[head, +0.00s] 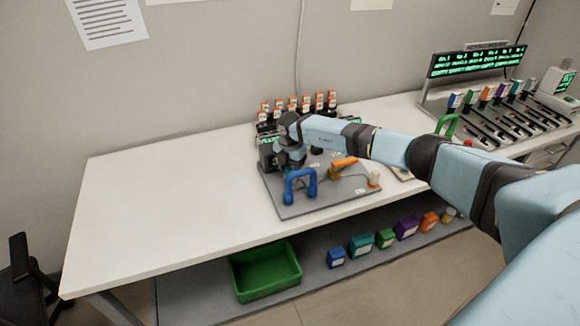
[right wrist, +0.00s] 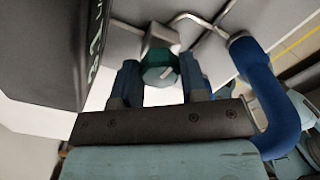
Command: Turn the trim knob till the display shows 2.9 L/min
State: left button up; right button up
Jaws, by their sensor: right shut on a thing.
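The trim knob (right wrist: 162,69) is a green-teal knob with a pale pointer mark, in front of a grey metal block in the right wrist view. My right gripper (right wrist: 159,76) has one finger on each side of it and is shut on it. In the head view my right gripper (head: 290,158) hides the knob, at the left of a grey board (head: 310,208). A dark panel (right wrist: 60,45) with pale writing stands close by in the wrist view; its writing is too slanted to read. No flow reading is legible. My left gripper is out of view.
A blue curved handle (head: 299,182) stands just in front of my gripper, with an orange handle (head: 345,162) to its right. Several orange-capped bottles (head: 318,101) stand behind. The white table (head: 165,195) is clear at left. A green bin (head: 265,272) is below.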

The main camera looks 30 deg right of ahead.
aim_at(290, 167)
jog(key=o, duration=0.9)
jog(key=shift+o, duration=0.2)
jog(key=shift+r, duration=0.1)
notch_tip(290, 167, up, 14)
jog(key=shift+b, duration=0.45)
